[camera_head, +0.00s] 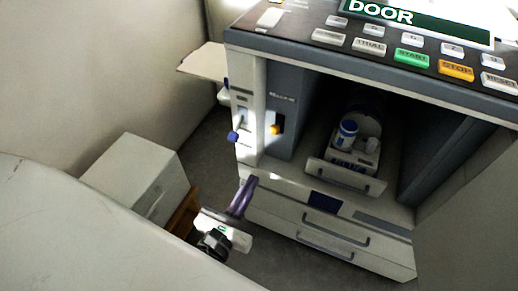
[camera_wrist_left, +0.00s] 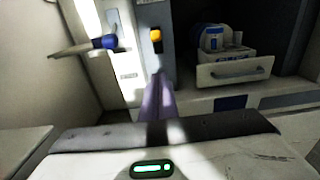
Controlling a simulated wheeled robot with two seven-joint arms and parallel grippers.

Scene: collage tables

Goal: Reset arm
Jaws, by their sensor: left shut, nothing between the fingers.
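My left gripper (camera_head: 245,190) is in front of the lower left part of a large grey-and-white machine (camera_head: 272,196). Its purple fingers are together with nothing between them, and they also show in the left wrist view (camera_wrist_left: 158,98). The fingers point toward the machine's front, below an orange knob (camera_head: 275,129) on a dark panel; I cannot tell whether they touch the machine. The orange knob also shows in the left wrist view (camera_wrist_left: 155,36). My right gripper is in neither view.
A lever with a blue knob (camera_head: 233,137) sticks out left of the orange knob. A pulled-out tray (camera_head: 345,178) in the machine's open bay holds a blue-and-white container (camera_head: 346,134). Closed drawers (camera_head: 335,241) are below. A white box (camera_head: 135,170) stands at the left.

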